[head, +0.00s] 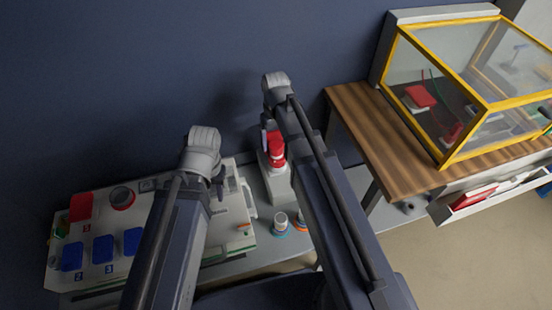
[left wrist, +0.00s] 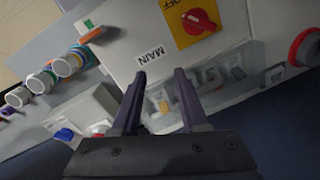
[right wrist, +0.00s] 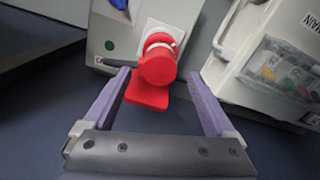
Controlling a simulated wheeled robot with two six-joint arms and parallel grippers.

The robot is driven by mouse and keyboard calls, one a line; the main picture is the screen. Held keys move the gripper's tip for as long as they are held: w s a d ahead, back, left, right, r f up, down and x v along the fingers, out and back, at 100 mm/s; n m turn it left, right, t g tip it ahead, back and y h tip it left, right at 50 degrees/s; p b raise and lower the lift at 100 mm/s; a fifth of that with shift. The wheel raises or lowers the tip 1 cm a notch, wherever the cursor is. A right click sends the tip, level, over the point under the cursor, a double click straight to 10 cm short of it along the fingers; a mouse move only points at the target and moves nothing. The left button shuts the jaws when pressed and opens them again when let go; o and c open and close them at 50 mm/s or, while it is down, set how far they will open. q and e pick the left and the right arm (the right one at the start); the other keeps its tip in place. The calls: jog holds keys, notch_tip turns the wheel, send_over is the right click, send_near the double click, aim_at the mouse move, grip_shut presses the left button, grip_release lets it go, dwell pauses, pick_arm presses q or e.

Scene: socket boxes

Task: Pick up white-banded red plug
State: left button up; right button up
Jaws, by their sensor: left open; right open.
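The white-banded red plug (head: 277,150) is upright in a light grey socket box (head: 279,187) by the dark wall. In the right wrist view the red plug (right wrist: 158,66) shows its round end, with a white band behind it and a red flap below. My right gripper (right wrist: 160,73) is open, its fingers on either side of the plug; I cannot tell whether they touch it. In the head view its arm partly covers the box. My left gripper (left wrist: 160,73) is open and empty over the white panel box (left wrist: 125,40) marked MAIN.
Several banded plugs (left wrist: 66,66) stand on the grey bench, partly hidden by my right arm in the head view. The panel box (head: 238,240) fills the bench's left. A wooden table (head: 365,135) with a yellow-framed glass case (head: 487,106) stands at right.

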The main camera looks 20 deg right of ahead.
aim_at(276, 146)
pick_arm(q)
jog(key=shift+f+b, duration=2.6)
jog(key=shift+f, duration=0.05)
pick_arm(e)
jog(key=shift+s+d+f, duration=0.1)
jog(key=shift+s+f, duration=0.05)
jog(key=shift+f, duration=1.2)
jog(key=shift+s+f, duration=0.15)
jog(key=shift+f, duration=1.15)
pick_arm(q)
jog(key=shift+r, duration=0.1)
pick_arm(e)
jog(key=shift+r, duration=0.1)
grip_shut()
